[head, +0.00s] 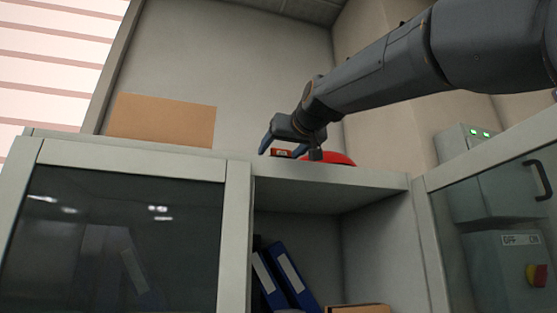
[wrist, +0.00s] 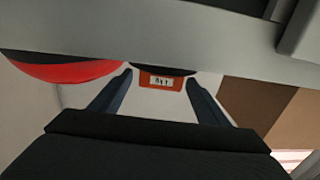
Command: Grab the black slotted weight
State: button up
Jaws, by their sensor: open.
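My gripper (wrist: 158,80) is open at the cabinet top, with its two blue-grey fingers apart. It also shows in the head view (head: 285,150). In the wrist view, a dark rounded sliver (wrist: 170,71) shows between the fingertips at the cabinet edge. It may be the black slotted weight, but most of it is hidden. A small orange block with a white label (wrist: 161,80) shows right beside the sliver, also between the fingers. The orange block also shows in the head view (head: 282,153). I cannot tell whether the fingers touch anything.
A red dome-shaped thing (head: 328,158) lies on the cabinet top close to my gripper. A brown cardboard box (head: 162,120) stands further left. The grey cabinet (head: 135,161) has blue binders (head: 287,280) on an open shelf below. A wall rises behind.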

grip_shut()
jog(key=shift+r, duration=0.15)
jog(key=shift+r, duration=0.1)
